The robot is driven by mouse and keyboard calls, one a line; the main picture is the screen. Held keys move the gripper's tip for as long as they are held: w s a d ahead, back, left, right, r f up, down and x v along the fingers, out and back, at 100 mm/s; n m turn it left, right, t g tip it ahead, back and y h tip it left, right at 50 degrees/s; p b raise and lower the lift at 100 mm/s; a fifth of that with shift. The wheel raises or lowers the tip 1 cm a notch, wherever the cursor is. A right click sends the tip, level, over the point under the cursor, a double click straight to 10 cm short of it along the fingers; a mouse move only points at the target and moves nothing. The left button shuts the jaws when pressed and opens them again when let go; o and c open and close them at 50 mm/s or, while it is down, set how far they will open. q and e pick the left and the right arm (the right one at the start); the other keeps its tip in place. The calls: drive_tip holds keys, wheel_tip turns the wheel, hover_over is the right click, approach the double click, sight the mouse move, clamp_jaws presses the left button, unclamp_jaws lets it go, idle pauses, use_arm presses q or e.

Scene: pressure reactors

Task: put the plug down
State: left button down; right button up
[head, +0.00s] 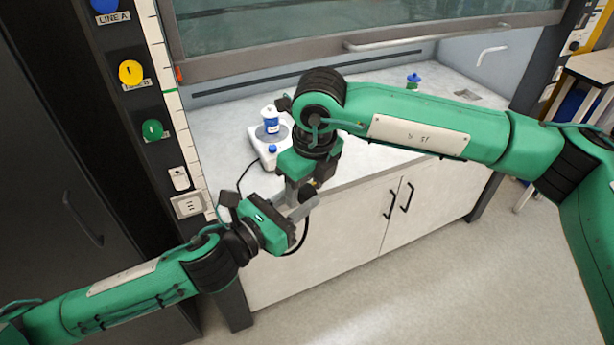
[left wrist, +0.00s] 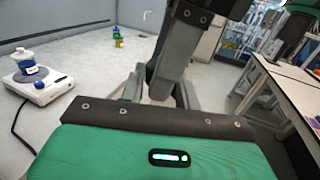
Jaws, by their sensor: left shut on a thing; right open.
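My left gripper (head: 303,207) is shut in front of the bench's front edge, its fingers pointing right. The plug in it is hidden by the fingers and wrist; a black cord (head: 303,235) curves down beside the gripper. My right gripper (head: 297,193) points down right above and against the left fingers in the picture; whether they touch I cannot tell. It is open. In the left wrist view, grey finger parts (left wrist: 178,75) fill the middle and the plug cannot be made out.
A white hotplate (head: 262,158) with a blue-labelled bottle (head: 271,120) stands on the bench; its dark cord runs off the left side. A wall socket (head: 189,205) is at left. A green-and-blue bottle (head: 413,81) stands farther back. The bench top (head: 365,165) between is mostly clear.

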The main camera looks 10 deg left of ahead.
drive_tip(key=c, duration=1.1)
use_arm(q)
drive_tip(key=c, duration=0.9)
unclamp_jaws()
